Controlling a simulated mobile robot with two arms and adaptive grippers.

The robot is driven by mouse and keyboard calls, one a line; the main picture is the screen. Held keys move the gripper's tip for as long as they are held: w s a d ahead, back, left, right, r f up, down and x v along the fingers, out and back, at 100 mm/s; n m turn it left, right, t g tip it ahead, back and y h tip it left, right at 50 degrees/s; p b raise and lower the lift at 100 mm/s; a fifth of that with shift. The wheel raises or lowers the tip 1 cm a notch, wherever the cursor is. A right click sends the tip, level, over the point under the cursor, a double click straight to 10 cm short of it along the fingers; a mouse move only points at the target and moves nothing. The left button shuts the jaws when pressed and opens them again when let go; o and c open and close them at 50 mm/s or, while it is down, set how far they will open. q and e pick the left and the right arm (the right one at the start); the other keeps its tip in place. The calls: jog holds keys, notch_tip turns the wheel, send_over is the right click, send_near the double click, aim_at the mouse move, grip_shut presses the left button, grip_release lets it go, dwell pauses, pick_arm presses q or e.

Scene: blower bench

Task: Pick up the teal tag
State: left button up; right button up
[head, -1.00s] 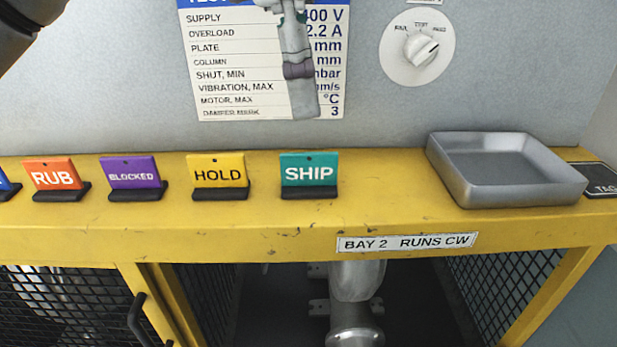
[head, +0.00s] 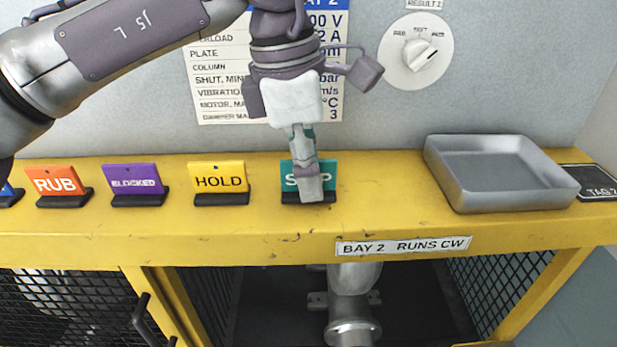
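The teal tag (head: 328,172), lettered SHIP, stands upright in a black holder on the yellow ledge, right of the other tags. My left gripper (head: 311,190) points down over it. One finger lies in front of the tag's middle and covers part of the lettering. The other finger is largely hidden behind, so I cannot tell whether the fingers touch or grip the tag. My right gripper is not in view.
Yellow HOLD (head: 219,178), purple BLOCKED (head: 135,180) and orange RUB (head: 56,181) tags stand to the left. A grey metal tray (head: 452,190) sits at right beside a black plate (head: 590,182). A grey panel with a dial (head: 419,52) rises behind.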

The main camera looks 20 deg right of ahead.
pick_arm(q)
grip_shut()
jog(key=shift+r, duration=0.1)
